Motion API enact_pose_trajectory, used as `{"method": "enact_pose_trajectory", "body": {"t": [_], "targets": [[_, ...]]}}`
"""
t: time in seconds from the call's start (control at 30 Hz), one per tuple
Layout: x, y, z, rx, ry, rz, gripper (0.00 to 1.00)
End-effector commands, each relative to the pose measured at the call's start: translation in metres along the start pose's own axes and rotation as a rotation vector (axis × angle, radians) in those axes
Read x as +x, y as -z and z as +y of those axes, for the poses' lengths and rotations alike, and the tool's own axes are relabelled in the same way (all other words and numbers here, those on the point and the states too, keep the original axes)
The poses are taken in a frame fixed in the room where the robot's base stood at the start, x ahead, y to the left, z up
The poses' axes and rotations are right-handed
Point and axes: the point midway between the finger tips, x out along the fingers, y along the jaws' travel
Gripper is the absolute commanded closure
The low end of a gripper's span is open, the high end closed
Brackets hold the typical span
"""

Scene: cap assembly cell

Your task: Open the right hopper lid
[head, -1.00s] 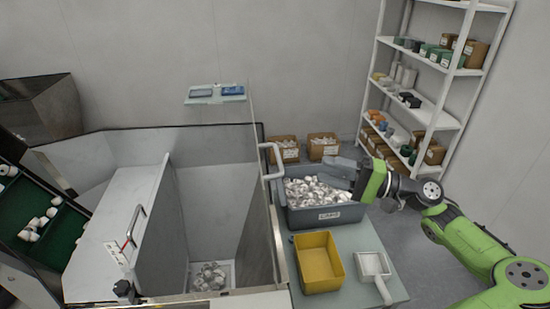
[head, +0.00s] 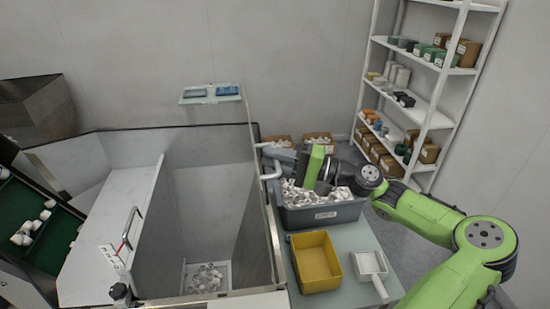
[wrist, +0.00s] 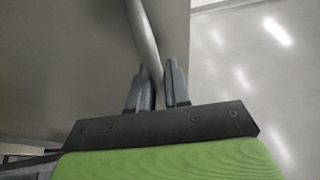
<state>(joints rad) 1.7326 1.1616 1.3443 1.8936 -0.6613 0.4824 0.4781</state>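The hopper's right compartment (head: 211,200) shows an open top, with light-coloured parts at the bottom. The right lid (head: 270,230) appears to stand steeply along its right side, seen nearly edge-on. Its pale bar handle (head: 268,163) sticks out to the right. In the wrist view the handle (wrist: 145,38) runs down between the fingers of my gripper (wrist: 157,85), beside a grey panel. The fingers sit close on both sides of the bar and look shut on it. In the head view my gripper (head: 287,157) is at the handle, its fingertips hard to make out.
A grey bin (head: 322,214) full of parts stands under my gripper. A yellow tray (head: 316,263) and a white scoop (head: 369,263) lie on the side table. A left lid (head: 108,235) with its own handle covers the left side. A shelf (head: 430,117) stands back right.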

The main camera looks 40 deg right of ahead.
Motion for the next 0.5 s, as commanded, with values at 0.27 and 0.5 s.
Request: {"method": "enact_pose_trajectory", "body": {"t": [0.27,0.5], "targets": [[0.000,0.000,0.000,0.000,0.000,0.000,1.00],[0.016,-0.007,-0.001,-0.018,-0.050,-0.005,1.00]]}}
